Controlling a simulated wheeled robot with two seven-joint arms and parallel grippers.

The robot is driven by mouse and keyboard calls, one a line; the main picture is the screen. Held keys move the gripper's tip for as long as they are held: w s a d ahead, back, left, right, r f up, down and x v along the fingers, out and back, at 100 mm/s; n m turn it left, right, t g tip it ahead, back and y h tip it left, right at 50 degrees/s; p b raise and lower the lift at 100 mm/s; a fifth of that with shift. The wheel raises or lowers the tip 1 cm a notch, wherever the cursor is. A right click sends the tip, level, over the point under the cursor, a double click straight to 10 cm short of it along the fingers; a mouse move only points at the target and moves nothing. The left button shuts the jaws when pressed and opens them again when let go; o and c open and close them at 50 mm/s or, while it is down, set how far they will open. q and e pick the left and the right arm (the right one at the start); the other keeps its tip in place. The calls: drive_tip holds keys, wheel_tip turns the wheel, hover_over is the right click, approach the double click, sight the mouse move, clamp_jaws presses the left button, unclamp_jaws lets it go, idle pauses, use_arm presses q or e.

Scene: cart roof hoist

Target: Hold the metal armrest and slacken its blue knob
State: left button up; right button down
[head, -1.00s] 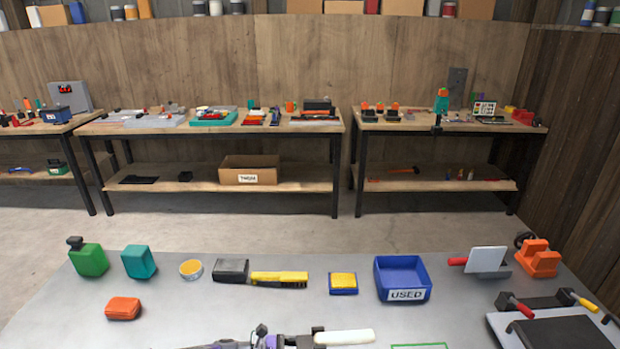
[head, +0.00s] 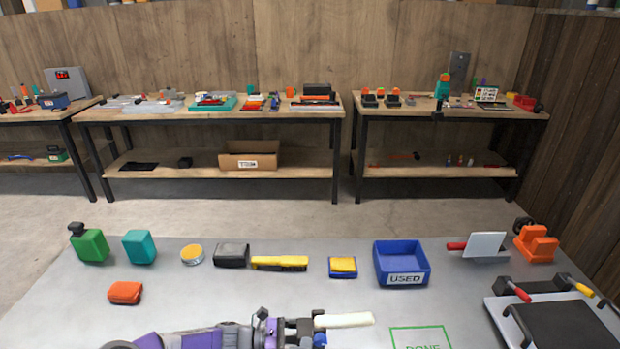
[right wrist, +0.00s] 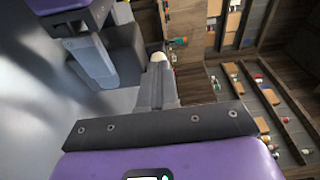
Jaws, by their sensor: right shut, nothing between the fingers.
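In the head view, a pale padded bar (head: 345,320), which looks like the armrest, lies across the bottom edge. Dark metal parts sit at its left end. A blue knob (head: 319,340) sits just under that end, partly cut off by the frame. My purple and grey left arm (head: 180,341) reaches in from the left to the dark parts; whether its jaws are closed on them is unclear. In the right wrist view my right gripper (right wrist: 160,78) is shut and empty. A pale rounded end shows just beyond its fingertips; contact cannot be told.
The grey table holds a blue USED bin (head: 402,264), a green DONE outline (head: 420,336), a yellow brush (head: 279,263), an orange block (head: 125,292) and a green bottle (head: 89,244). A dark-topped tray (head: 560,325) stands at right. Workbenches line the back wall.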

drive_tip(key=shift+d+f, duration=0.1)
drive_tip(key=shift+d, duration=0.15)
idle(0.6)
drive_tip(key=shift+d+f, duration=0.1)
drive_tip(key=shift+f, duration=0.5)
drive_tip(key=s, duration=0.6)
drive_tip(key=shift+a, duration=0.35)
idle(0.4)
